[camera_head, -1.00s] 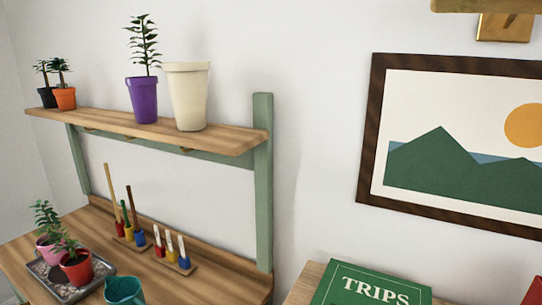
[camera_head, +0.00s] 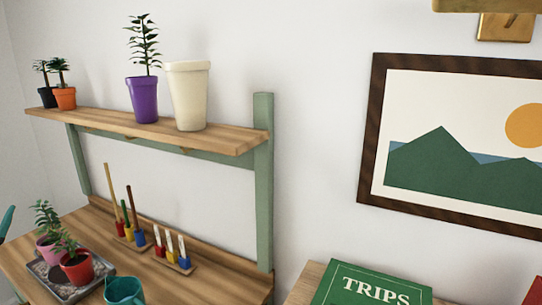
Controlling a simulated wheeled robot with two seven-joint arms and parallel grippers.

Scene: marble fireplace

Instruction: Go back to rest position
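Neither of my grippers can be made out in the head view. A small teal piece (camera_head: 7,222) shows at the left edge, cut off by the frame. I cannot tell what it belongs to or whether anything holds it.
A wooden bench (camera_head: 215,268) has a tray (camera_head: 45,278) with potted plants, a teal vessel (camera_head: 124,291) and upright tools in coloured holders. A shelf (camera_head: 225,138) above carries several pots. A green book (camera_head: 372,285) lies at the lower right. A framed picture (camera_head: 455,140) hangs on the wall.

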